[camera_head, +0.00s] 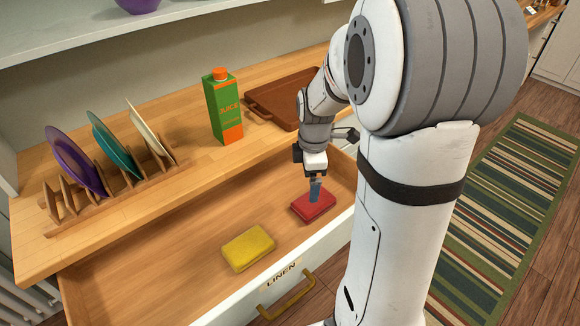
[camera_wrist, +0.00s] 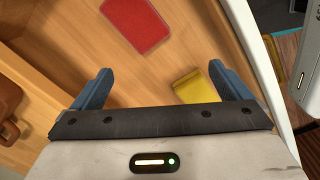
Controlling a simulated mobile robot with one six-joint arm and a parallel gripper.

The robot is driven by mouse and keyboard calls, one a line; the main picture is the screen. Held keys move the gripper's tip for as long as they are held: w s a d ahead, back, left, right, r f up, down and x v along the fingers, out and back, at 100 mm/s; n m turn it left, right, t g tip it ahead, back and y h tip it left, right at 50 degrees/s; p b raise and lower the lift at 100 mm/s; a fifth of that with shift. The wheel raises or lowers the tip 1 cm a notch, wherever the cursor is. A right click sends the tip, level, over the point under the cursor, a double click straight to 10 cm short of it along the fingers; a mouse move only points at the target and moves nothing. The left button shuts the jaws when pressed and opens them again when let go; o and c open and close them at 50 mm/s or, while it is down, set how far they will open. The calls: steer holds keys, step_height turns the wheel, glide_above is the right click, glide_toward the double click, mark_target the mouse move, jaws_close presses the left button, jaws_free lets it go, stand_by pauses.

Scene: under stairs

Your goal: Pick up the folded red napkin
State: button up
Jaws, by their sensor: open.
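The folded red napkin (camera_head: 322,209) lies flat in the open drawer (camera_head: 150,272), near its right end. In the wrist view the red napkin (camera_wrist: 136,26) is at the top, ahead of the fingers and not between them. My gripper (camera_head: 315,190) points down over the red napkin in the head view, and its fingers hide part of it. Its two blue fingers stand wide apart in the wrist view (camera_wrist: 160,82), with nothing held between them. Any gap in height between fingertips and napkin is hard to judge.
A folded yellow napkin (camera_head: 248,247) lies left of the red one in the drawer and shows by the right finger (camera_wrist: 193,87). The drawer front with a brass handle (camera_head: 287,296) borders it. A juice carton (camera_head: 223,108), brown tray (camera_head: 280,97) and plate rack (camera_head: 110,185) stand on the counter.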

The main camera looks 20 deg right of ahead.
steer(key=w+d+f+n, duration=0.1)
steer(key=f+n, duration=0.1)
steer(key=f, duration=0.1)
steer(key=w+d+f+n+b, duration=0.1)
steer(key=w+f+n, duration=0.1)
steer(key=f, duration=0.1)
steer(key=w+d+f+n, duration=0.1)
steer(key=w+f+n, duration=0.1)
steer(key=f, duration=0.1)
steer(key=shift+d+f+n+g, duration=0.15)
steer(key=shift+d+n+g, duration=0.15)
steer(key=shift+g, duration=0.1)
step_height(320, 180, down, 8)
steer(key=shift+d+r+b, duration=0.15)
steer(key=shift+b, duration=0.3)
steer(key=shift+c, duration=0.3)
steer(key=c, duration=1)
step_height(320, 180, up, 10)
steer(key=shift+r+p, duration=0.1)
steer(key=shift+p, duration=0.3)
